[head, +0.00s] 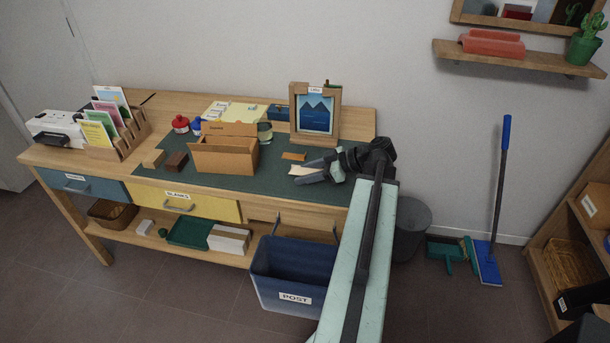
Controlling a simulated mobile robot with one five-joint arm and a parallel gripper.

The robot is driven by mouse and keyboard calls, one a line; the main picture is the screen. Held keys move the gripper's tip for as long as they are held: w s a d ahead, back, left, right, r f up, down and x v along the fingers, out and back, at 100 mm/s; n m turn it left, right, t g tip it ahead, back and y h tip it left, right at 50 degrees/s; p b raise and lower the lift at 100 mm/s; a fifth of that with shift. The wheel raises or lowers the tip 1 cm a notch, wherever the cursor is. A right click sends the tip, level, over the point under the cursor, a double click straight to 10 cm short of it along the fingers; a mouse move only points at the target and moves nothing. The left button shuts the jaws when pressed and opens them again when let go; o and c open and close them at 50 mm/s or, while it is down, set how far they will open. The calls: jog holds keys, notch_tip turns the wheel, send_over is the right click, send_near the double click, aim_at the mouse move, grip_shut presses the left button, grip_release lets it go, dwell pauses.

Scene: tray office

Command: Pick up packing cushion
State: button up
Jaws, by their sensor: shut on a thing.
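My gripper (305,171) reaches in from the right over the right part of the green desk mat (262,181). Its dark fingers point left and are shut on a small cream piece, which I take to be the packing cushion (299,170). Only the left part of the cushion shows between the fingertips; the rest is hidden by them. I cannot tell whether it touches the mat.
An open cardboard box (225,158) stands left of my gripper. A framed picture (315,113) stands behind it, and a small orange-brown piece (293,156) lies nearby. A blue POST bin (290,272) is in front of the desk.

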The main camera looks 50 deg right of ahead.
aim_at(306, 173)
notch_tip(306, 173, up, 10)
jog(key=p, duration=0.9)
jog(key=shift+f, duration=0.1)
